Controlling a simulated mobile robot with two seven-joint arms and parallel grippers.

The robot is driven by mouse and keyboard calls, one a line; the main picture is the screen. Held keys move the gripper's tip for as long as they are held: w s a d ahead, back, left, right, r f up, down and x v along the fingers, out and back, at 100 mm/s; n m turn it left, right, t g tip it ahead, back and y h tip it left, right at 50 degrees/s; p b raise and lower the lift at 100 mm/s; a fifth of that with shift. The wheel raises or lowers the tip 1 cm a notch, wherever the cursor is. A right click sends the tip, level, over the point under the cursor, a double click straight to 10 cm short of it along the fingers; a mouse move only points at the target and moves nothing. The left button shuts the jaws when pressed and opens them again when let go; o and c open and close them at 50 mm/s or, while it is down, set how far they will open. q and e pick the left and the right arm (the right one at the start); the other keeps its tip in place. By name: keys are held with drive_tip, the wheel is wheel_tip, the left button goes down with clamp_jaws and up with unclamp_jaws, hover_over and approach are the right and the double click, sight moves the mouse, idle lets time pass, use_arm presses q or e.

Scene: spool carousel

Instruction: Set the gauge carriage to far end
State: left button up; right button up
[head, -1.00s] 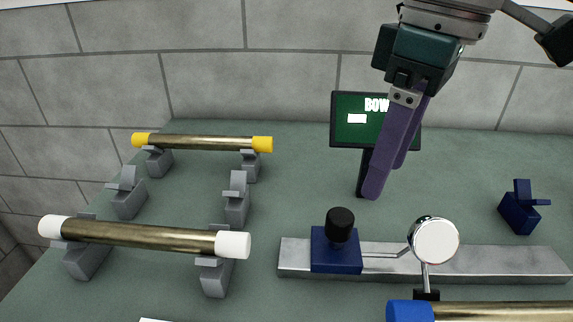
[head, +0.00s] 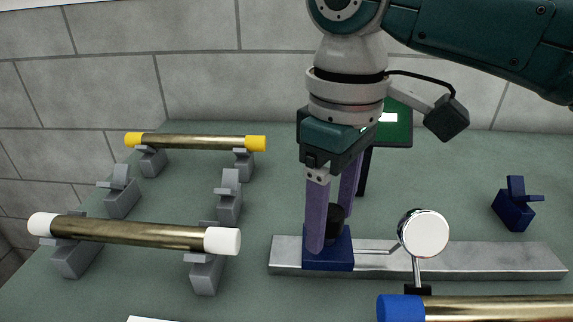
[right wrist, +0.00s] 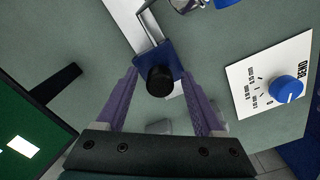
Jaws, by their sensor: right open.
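The gauge carriage (head: 333,256) is a blue block with a black knob (head: 337,213) on top. It sits near the left end of a silver rail (head: 480,259). A thin arm runs right from it to a round dial gauge (head: 424,233). My right gripper (head: 331,225) points down at the carriage with its purple fingers open. In the right wrist view the fingers stand on either side of the knob (right wrist: 159,80), with gaps showing beside it. The carriage also shows there (right wrist: 172,58). My left gripper is not in view.
A brass bar with white ends (head: 135,232) and one with yellow ends (head: 195,142) lie on grey stands at left. A blue-ended bar (head: 400,308) lies in front of the rail. A dark blue stand (head: 513,208) is right. A card with a blue dial (right wrist: 287,89) shows in the wrist view.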

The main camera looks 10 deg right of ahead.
clamp_jaws()
idle(0.6)
idle(0.8)
